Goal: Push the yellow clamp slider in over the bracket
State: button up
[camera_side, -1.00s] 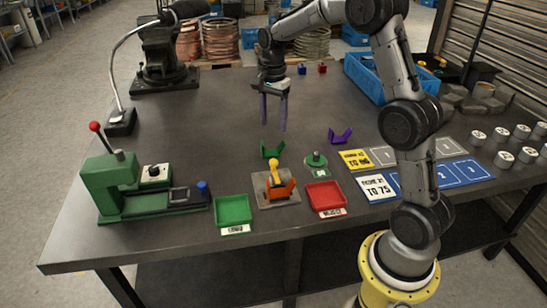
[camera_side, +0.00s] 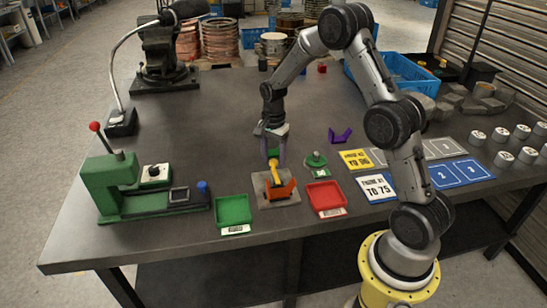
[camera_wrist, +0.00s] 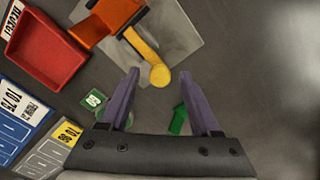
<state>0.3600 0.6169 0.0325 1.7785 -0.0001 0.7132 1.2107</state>
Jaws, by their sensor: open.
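The yellow clamp slider (camera_wrist: 145,52) is a bar with a round knob, on a light grey plate (camera_wrist: 190,40). It also shows in the side view (camera_side: 275,172). Its inner end lies against an orange angled bracket (camera_wrist: 118,14) on the same plate; I cannot tell how far it overlaps it. My gripper (camera_side: 273,164) points down just behind the plate, its purple fingers open. In the wrist view the fingertips (camera_wrist: 159,74) lie either side of the knob with gaps; contact is not visible, and their height is unclear. Nothing is held.
A green bracket (camera_wrist: 179,120) lies behind the plate, under my gripper. A green round piece (camera_side: 315,160) stands to the right. A green tray (camera_side: 233,210) and a red tray (camera_side: 325,197) flank the plate. A purple bracket (camera_side: 340,136) lies farther back.

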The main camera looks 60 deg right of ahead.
grip_shut()
dwell(0.3)
dwell(1.2)
